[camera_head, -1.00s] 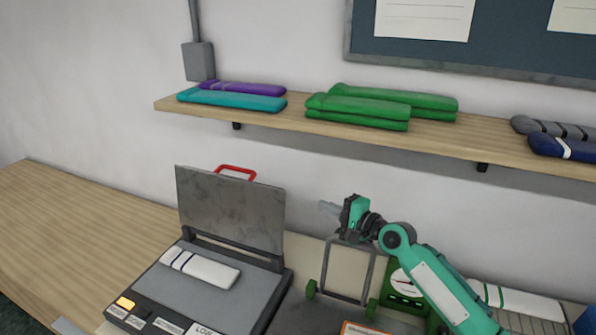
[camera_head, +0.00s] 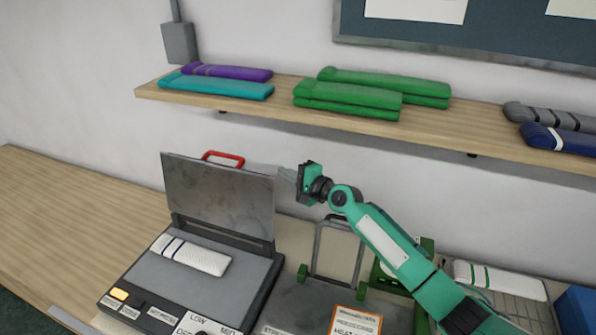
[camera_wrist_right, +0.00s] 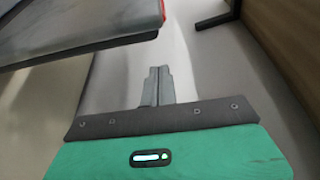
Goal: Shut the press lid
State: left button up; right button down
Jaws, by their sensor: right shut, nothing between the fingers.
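The press stands on the bench with its grey lid (camera_head: 218,200) raised, tilted back a little past upright. A red handle (camera_head: 223,157) sits on the lid's top edge. A folded white knit piece with dark stripes (camera_head: 191,254) lies on the grey press bed (camera_head: 165,275). My right gripper (camera_head: 287,174) is shut and empty, just right of the lid's upper right edge, its fingers pointing left. In the right wrist view the shut fingers (camera_wrist_right: 156,88) lie beside the lid (camera_wrist_right: 70,25), with a gap between them. The left gripper is out of view.
A wooden shelf (camera_head: 450,133) with folded knits runs along the wall above the lid and my arm. Right of the press stands a device with an upright frame (camera_head: 337,250) and a green gauge unit. Bare bench (camera_head: 70,220) lies left of the press.

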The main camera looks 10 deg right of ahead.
pick_arm(q)
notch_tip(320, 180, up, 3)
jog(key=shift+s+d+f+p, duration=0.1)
jog(key=shift+p, duration=0.85)
pick_arm(e)
jog(key=s, duration=0.1)
jog(key=a, duration=0.1)
jog(key=s, duration=0.1)
jog(key=shift+s+a+r, duration=0.25)
jog(key=shift+s+r, duration=0.05)
jog(key=shift+r, duration=0.05)
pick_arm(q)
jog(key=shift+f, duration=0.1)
pick_arm(e)
jog(key=shift+s, duration=0.1)
